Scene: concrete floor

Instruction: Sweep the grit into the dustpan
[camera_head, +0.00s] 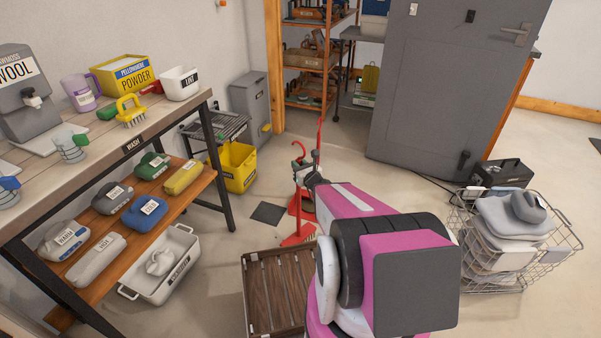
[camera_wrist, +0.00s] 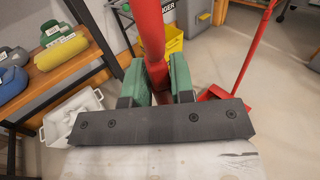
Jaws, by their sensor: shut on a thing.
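My gripper (camera_wrist: 158,85) is shut on the upright red handle (camera_wrist: 149,32) of a broom, between its green-padded fingers. In the head view the handle (camera_head: 298,168) has a curved top and leads down to a red foot (camera_head: 297,236) near the floor. Whether its foot touches the floor cannot be told. The red dustpan (camera_wrist: 217,93) stands on the floor beyond my gripper, to the right in the wrist view, apart from it. The dustpan's long handle (camera_wrist: 257,50) leans up to the right. I cannot make out the grit; my arm hides part of the floor.
A workbench (camera_head: 207,97) with a loaded lower shelf runs along the left. A yellow bucket (camera_head: 253,167), dark floor square (camera_head: 268,213), white tub (camera_head: 142,289) and slatted wooden platform (camera_head: 258,295) stand nearby. A wire basket (camera_head: 569,243) and grey cabinet (camera_head: 440,90) are right. Floor between is open.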

